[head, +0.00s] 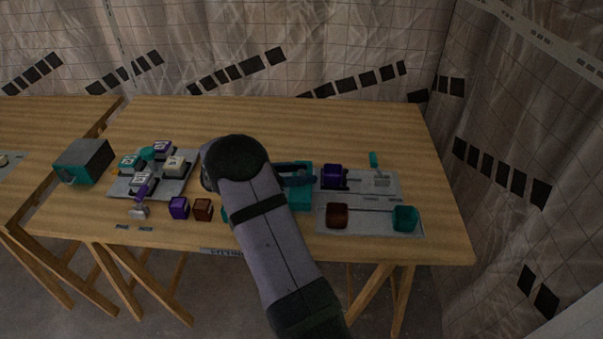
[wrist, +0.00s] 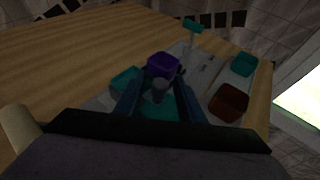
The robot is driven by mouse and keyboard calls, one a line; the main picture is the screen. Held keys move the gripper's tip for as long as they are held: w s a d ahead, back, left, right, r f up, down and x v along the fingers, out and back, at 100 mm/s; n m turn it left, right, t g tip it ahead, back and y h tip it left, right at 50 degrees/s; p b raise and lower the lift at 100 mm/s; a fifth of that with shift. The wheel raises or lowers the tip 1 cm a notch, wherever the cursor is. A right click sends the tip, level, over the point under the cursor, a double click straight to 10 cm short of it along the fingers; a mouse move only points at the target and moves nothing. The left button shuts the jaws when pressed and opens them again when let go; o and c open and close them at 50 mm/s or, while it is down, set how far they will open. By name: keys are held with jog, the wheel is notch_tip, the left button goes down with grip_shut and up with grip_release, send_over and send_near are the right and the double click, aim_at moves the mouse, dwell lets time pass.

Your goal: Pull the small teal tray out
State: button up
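My gripper (head: 298,181) is over the right-middle of the table, its blue fingers apart in the wrist view (wrist: 160,88). A teal piece (head: 302,199) lies under and beside the fingers; it also shows between them in the wrist view (wrist: 162,111). A small grey knob (wrist: 158,91) stands between the fingers, with visible gaps beside it. My arm hides part of the teal piece. A small teal open box (head: 405,217) sits at the right front of a grey panel, clear of my gripper. I cannot tell which teal piece is the small tray.
A purple block (head: 334,176) is close to the right of my fingers. A dark red box (head: 337,215) and an upright teal-topped handle (head: 373,159) are on the grey panel (head: 388,187). A panel with blocks (head: 123,186) and a grey box (head: 88,158) stand left. The table's back is clear.

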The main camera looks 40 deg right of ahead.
grip_shut()
jog(key=shift+a, duration=0.1)
jog(key=s+a+p, duration=0.1)
jog(key=s+a, duration=0.5)
jog(key=shift+s+a, duration=0.2)
jog(key=shift+s+f, duration=0.2)
jog(key=shift+f, duration=0.05)
jog(key=shift+o, duration=0.9)
grip_release()
jog(key=shift+a, duration=0.15)
jog(key=shift+r, duration=0.1)
